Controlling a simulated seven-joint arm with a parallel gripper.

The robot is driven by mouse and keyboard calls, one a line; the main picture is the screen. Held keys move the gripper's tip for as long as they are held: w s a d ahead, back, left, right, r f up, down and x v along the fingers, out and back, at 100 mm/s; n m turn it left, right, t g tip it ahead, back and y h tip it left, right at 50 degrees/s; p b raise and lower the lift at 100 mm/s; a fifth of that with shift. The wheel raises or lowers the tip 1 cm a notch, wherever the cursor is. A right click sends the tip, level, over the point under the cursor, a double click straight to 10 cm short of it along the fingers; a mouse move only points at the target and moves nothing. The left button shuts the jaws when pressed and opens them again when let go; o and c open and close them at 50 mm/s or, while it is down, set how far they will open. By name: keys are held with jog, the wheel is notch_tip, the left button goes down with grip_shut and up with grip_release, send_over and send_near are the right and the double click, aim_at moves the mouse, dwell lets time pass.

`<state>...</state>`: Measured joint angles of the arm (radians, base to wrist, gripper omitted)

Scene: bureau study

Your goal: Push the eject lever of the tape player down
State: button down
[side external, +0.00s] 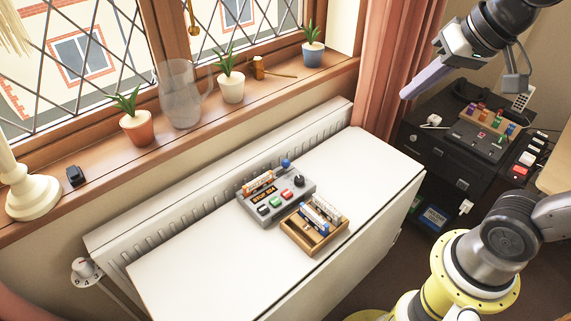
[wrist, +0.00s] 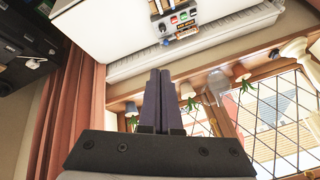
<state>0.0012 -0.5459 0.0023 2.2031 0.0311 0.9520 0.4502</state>
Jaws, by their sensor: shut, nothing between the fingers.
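The grey tape player (side external: 292,207) lies on the white table, with coloured buttons, a black knob and an orange label. A blue ball (side external: 286,163), which looks like the lever's tip, stands up at its back right corner. The player (wrist: 183,27) also shows upside down near the top of the wrist view, with the blue tip (wrist: 166,42) small at its lower left. My gripper (side external: 405,95) is shut and empty, high up to the right of the player and well apart from it. Its closed fingers (wrist: 159,74) fill the middle of the wrist view.
A wooden tray (side external: 318,250) of cassettes sits beside the player's front. A white radiator (side external: 112,241) runs behind the table (side external: 190,270). The sill above holds potted plants, a glass jug (side external: 181,95) and a mallet (side external: 259,68). A red curtain (side external: 385,60) hangs near my gripper.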

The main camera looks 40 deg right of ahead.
jog(key=w+f+m+g, duration=0.1)
jog(key=w+f+m, duration=0.2)
jog(key=w, duration=0.8)
jog(key=w+f+m+g, duration=0.2)
jog(key=w, duration=1)
jog(key=shift+w+a+f+m+g+y, duration=0.2)
jog(key=shift+w+f+g, duration=0.75)
jog(key=shift+f, duration=2.9)
jog(key=shift+w+d+f+m+g, duration=0.1)
jog(key=shift+w+f+m+g, duration=0.2)
jog(key=shift+w+f, duration=2.45)
jog(key=shift+w+a+f+m+g+y, duration=0.15)
jog(key=shift+f+m+g, duration=0.3)
jog(key=shift+f, duration=4.5)
